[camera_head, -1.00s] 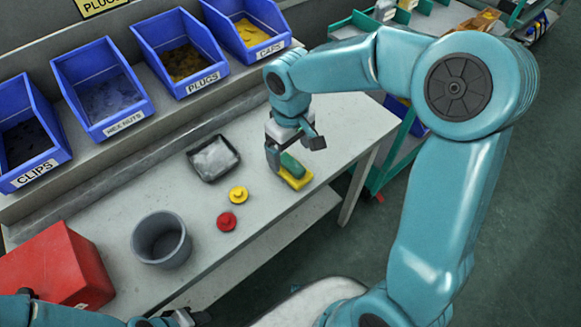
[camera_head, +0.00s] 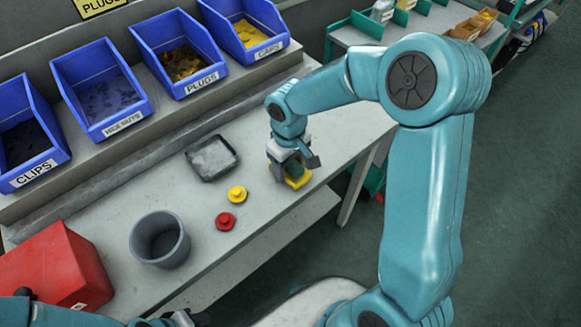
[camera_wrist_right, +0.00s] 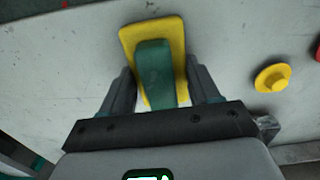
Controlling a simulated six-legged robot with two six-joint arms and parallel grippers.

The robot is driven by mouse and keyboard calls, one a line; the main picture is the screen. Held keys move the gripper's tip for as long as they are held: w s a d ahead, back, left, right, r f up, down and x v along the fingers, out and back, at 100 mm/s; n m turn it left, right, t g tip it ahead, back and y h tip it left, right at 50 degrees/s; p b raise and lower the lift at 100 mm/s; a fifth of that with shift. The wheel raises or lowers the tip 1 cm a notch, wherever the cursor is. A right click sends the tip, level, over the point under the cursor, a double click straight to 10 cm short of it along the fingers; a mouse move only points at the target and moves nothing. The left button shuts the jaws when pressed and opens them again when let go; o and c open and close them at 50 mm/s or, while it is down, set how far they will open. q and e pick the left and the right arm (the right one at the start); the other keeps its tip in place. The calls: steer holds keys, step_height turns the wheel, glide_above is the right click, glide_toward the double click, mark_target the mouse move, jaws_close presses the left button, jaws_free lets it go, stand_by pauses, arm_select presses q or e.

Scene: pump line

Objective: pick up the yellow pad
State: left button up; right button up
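The yellow pad (camera_head: 299,181) lies flat on the grey bench near its front right edge, with a green block-like part (camera_wrist_right: 155,75) on top of it. It also shows in the right wrist view (camera_wrist_right: 131,40). My right gripper (camera_head: 294,166) is over the pad, pointing down. Its fingers (camera_wrist_right: 162,90) are apart, one on each side of the green part, with gaps visible beside it. The gripper hides part of the pad in the head view. Only a bit of my left gripper (camera_head: 178,318) shows at the bottom edge; its fingers are not clear.
A yellow knob-like piece (camera_head: 237,194) and a red one (camera_head: 225,221) lie left of the pad. A dark-rimmed tray (camera_head: 212,157), a grey bucket (camera_head: 160,240) and a red box (camera_head: 50,267) stand on the bench. Blue labelled bins (camera_head: 101,86) line the back.

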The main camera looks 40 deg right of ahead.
steer(key=shift+c, duration=0.6)
step_height(320, 180, up, 10)
steer(key=shift+r+p, duration=0.1)
steer(key=shift+p, duration=0.2)
steer(key=shift+o, duration=0.7)
steer(key=shift+a, duration=0.1)
